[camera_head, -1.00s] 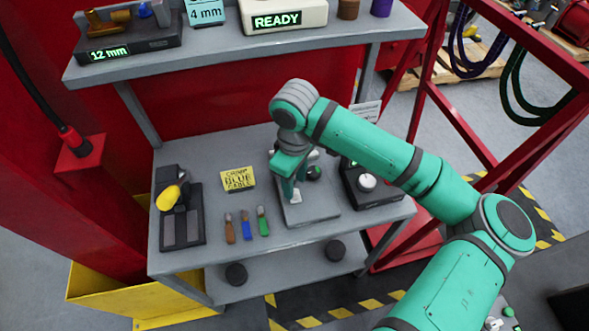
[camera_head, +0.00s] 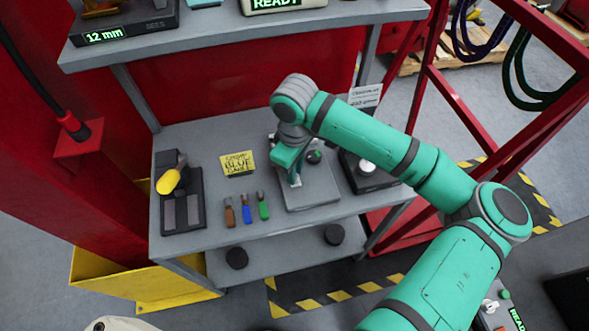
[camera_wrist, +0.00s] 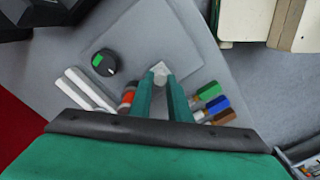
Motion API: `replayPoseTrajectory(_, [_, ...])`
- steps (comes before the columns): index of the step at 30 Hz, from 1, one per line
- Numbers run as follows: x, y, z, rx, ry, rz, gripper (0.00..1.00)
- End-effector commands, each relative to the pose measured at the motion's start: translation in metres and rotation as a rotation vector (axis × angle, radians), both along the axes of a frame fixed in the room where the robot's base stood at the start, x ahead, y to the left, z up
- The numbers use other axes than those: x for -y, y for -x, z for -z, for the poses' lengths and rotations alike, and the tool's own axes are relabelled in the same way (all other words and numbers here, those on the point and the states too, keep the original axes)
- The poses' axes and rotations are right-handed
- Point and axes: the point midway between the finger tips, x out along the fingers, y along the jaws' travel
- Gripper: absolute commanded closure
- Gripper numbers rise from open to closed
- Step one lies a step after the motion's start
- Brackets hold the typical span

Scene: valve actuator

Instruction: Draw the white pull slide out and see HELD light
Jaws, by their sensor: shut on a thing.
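My gripper (camera_wrist: 160,84) is shut on a small white piece (camera_wrist: 160,68), which looks like the white pull slide. The piece stands over the grey base plate (camera_wrist: 145,32). In the head view my gripper (camera_head: 294,178) points down over the same plate (camera_head: 318,198) on the bench, and my wrist hides part of it. A dark round knob with a green patch (camera_wrist: 104,63) sits on the plate, left of my fingers in the wrist view. I cannot make out any lit HELD light.
A black tray with a yellow-handled tool (camera_head: 181,214) is further left. A shelf (camera_head: 215,30) overhangs the back.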

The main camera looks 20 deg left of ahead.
Motion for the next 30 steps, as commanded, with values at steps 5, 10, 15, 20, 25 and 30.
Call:
replayPoseTrajectory(5, [0.002,-0.001,-0.001,0.004,0.005,0.002,1.00])
replayPoseTrajectory(10, [0.003,0.003,-0.001,0.005,0.005,0.000,1.00])
replayPoseTrajectory(15, [0.007,0.006,-0.001,0.004,0.006,0.002,1.00])
replayPoseTrajectory(20, [0.010,0.010,-0.001,0.004,0.006,0.004,1.00])
replayPoseTrajectory(25, [0.012,0.013,-0.001,0.003,0.005,0.002,1.00])
replayPoseTrajectory(30, [0.014,0.017,-0.001,0.003,0.004,0.003,1.00])
